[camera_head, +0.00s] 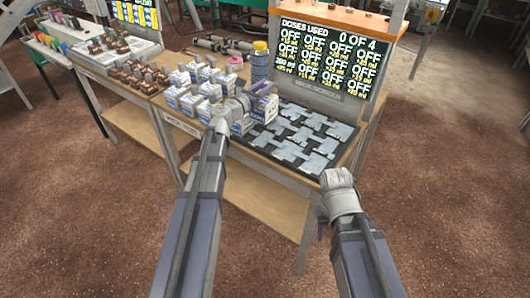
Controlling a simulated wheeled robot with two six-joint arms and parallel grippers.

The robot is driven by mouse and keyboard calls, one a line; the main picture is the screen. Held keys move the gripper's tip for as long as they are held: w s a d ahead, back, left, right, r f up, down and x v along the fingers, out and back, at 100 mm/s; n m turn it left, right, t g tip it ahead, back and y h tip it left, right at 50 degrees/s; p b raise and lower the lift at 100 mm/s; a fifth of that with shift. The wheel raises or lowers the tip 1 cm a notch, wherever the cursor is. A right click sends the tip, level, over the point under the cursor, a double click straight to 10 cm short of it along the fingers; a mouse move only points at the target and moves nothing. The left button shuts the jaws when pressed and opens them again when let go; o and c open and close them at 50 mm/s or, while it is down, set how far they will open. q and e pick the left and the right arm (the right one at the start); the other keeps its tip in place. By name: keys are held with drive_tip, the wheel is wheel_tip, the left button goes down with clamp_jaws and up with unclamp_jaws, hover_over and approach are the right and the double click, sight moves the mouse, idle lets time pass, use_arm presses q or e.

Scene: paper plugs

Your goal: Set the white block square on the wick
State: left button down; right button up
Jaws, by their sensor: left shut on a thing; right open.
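My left gripper (255,96) is over the middle of the table, shut on a white block (264,109) with blue markings. The block is at the left edge of the dark tray (346,152), partly hidden by the gripper; I cannot tell whether it touches anything below. The wick seems to be among the pale grey, cross-shaped pads (292,151) lying in that tray. My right gripper (338,190) is open and looks empty, in front of the table's right corner, apart from the tray.
Several similar white blocks (188,101) stand left of my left gripper. A blue bottle (260,66) stands behind it. A display board (330,52) reading "DOSES USED 0 OF 4", with mostly "OFF" cells, rises behind the tray. Another table (110,72) with brown items adjoins at left.

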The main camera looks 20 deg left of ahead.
sight(265, 104)
use_arm(q)
wheel_tip(265, 104, down, 3)
drive_tip(key=shift+r+b, duration=0.15)
drive_tip(key=shift+b, duration=0.55)
wheel_tip(265, 104, up, 2)
drive_tip(key=shift+r+p, duration=0.1)
drive_tip(key=shift+p, duration=0.95)
wheel_tip(265, 104, down, 7)
drive_tip(key=b, duration=0.6)
drive_tip(key=shift+r+b, duration=0.15)
drive_tip(key=shift+b, duration=0.15)
use_arm(e)
wheel_tip(265, 104, down, 7)
drive_tip(key=shift+f, duration=0.2)
use_arm(q)
wheel_tip(265, 104, down, 4)
drive_tip(key=b, duration=0.3)
drive_tip(key=shift+r+b, duration=0.15)
drive_tip(key=shift+b, duration=0.2)
use_arm(e)
wheel_tip(265, 104, down, 4)
drive_tip(key=shift+r, duration=0.25)
use_arm(q)
drive_tip(key=shift+f, duration=0.2)
drive_tip(key=c, duration=0.6)
unclamp_jaws()
use_arm(e)
drive_tip(key=shift+f, duration=0.1)
